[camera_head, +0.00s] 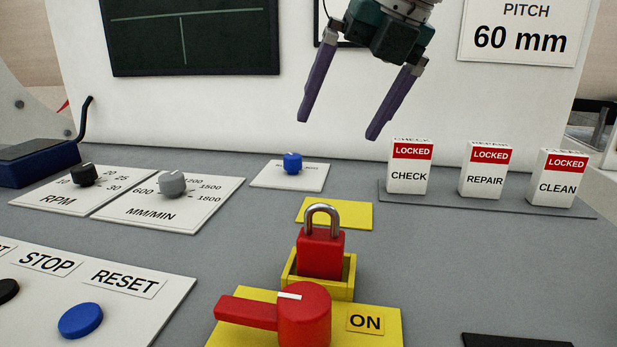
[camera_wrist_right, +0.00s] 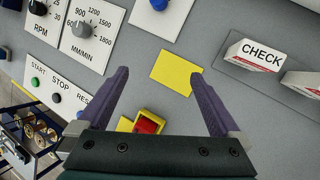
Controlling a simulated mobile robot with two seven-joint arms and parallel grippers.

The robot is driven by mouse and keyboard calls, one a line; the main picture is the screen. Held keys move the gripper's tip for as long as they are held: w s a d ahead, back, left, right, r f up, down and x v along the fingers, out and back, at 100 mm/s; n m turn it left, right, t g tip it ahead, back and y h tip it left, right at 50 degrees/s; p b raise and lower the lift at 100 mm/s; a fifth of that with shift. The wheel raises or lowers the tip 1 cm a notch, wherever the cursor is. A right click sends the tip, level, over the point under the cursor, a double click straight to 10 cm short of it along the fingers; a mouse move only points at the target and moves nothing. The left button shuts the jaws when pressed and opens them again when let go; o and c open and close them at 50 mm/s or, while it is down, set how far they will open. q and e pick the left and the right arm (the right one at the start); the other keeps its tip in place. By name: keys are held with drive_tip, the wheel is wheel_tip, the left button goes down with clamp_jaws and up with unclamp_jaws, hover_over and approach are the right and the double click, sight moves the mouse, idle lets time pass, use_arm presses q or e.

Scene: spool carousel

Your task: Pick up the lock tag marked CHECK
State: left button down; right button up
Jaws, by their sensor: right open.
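The CHECK lock tag (camera_head: 408,175) is a white upright block with a red LOCKED band. It stands at the left end of a dark grey strip (camera_head: 480,203). It also shows in the right wrist view (camera_wrist_right: 258,58), to the right of the fingers. My right gripper (camera_head: 338,122) has two purple fingers, open and empty. It hangs above the table, up and to the left of the CHECK tag and apart from it. In the wrist view a yellow plate (camera_wrist_right: 173,72) lies beyond the fingertips (camera_wrist_right: 160,75). My left gripper is not in view.
The REPAIR tag (camera_head: 484,178) and CLEAN tag (camera_head: 557,186) stand to the right on the same strip. A red padlock (camera_head: 321,253) sits in a yellow holder behind a red ON switch (camera_head: 303,315). Knob panels lie at left. A white wall panel (camera_head: 300,110) rises behind.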

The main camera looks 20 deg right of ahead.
sight(413, 140)
drive_tip(key=d+m+h, duration=0.1)
drive_tip(key=d, duration=0.3)
drive_tip(key=d+f+m+h, duration=0.1)
drive_tip(key=d+h, duration=0.1)
drive_tip(key=d, duration=0.2)
drive_tip(key=d+g+h, duration=0.1)
drive_tip(key=d, duration=0.2)
drive_tip(key=shift+w+d+f+m, duration=0.1)
drive_tip(key=shift+d+f+m, duration=0.05)
drive_tip(key=shift+d+m, duration=0.25)
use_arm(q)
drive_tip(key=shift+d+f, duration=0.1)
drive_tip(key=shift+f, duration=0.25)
use_arm(e)
drive_tip(key=shift+x, duration=2.95)
drive_tip(key=shift+w, duration=0.2)
drive_tip(key=c, duration=1.3)
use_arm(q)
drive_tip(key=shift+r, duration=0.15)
use_arm(e)
drive_tip(key=shift+r, duration=0.25)
